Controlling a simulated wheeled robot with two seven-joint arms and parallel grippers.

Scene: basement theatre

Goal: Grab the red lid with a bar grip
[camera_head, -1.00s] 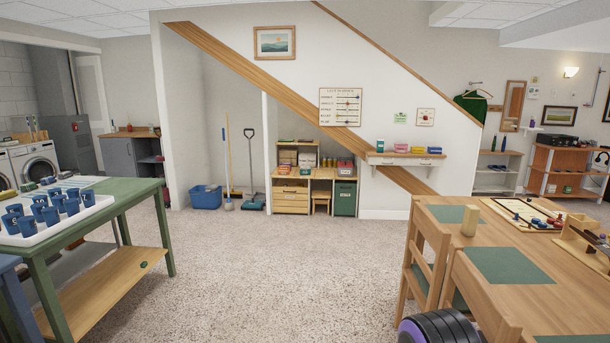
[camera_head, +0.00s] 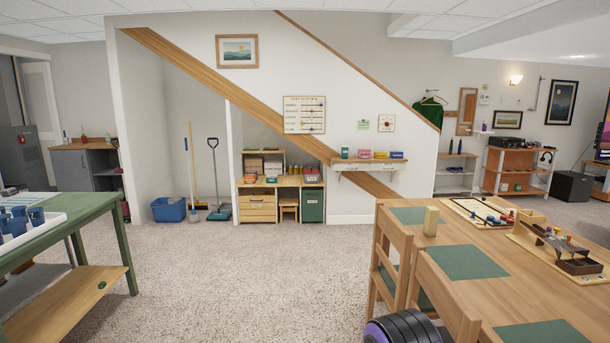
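I cannot make out a red lid with a bar grip for certain. A small reddish item (camera_head: 83,137) stands on the grey cabinet at the back left, too small to identify. A red-fronted box (camera_head: 312,173) sits on the small wooden desk under the stairs. A pink-red box (camera_head: 365,154) is on the wall shelf, between other small coloured boxes. Small red pieces (camera_head: 508,218) lie by the game board on the right table. Neither of my grippers is in view.
A green table (camera_head: 118,205) with blue cups (camera_head: 18,222) in a white tray stands left. A wooden table (camera_head: 465,235) with chairs (camera_head: 393,262) stands right. Black and purple discs (camera_head: 403,328) are at the bottom. The carpet (camera_head: 240,285) between is clear.

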